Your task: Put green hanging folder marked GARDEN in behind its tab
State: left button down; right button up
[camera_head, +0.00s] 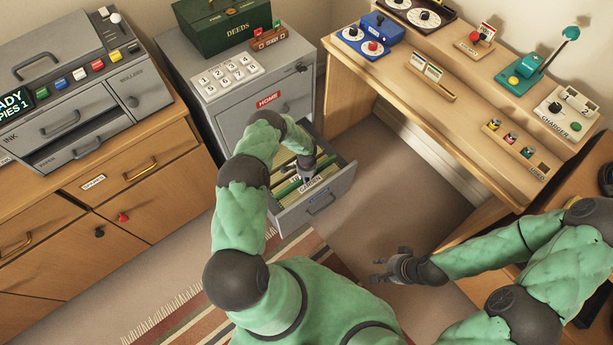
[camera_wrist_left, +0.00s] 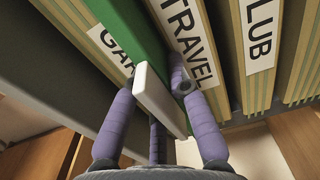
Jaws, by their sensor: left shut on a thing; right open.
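The open drawer (camera_head: 342,190) of the grey filing cabinet holds cream dividers with labels. My left gripper (camera_head: 307,178) is over the drawer, shut on the green hanging folder (camera_head: 287,189). In the left wrist view its purple fingers (camera_wrist_left: 158,105) close around the white piece at the edge of the green folder (camera_wrist_left: 135,32). The folder lies between the partly hidden GARDEN tab (camera_wrist_left: 112,42) and the TRAVEL tab (camera_wrist_left: 187,40). The CLUB tab (camera_wrist_left: 261,35) is further right. How deep the folder sits is unclear. My right gripper (camera_head: 388,268) is open and empty above the floor.
A wooden desk (camera_head: 400,90) with several devices stands to the right. A grey printer (camera_head: 75,85) on a wooden sideboard is at the left. The floor before the desk is clear.

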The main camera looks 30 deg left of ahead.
pick_arm(q)
jog(key=c, duration=1.1)
grip_release()
notch_tip(320, 180, up, 12)
jog(key=shift+d, duration=0.1)
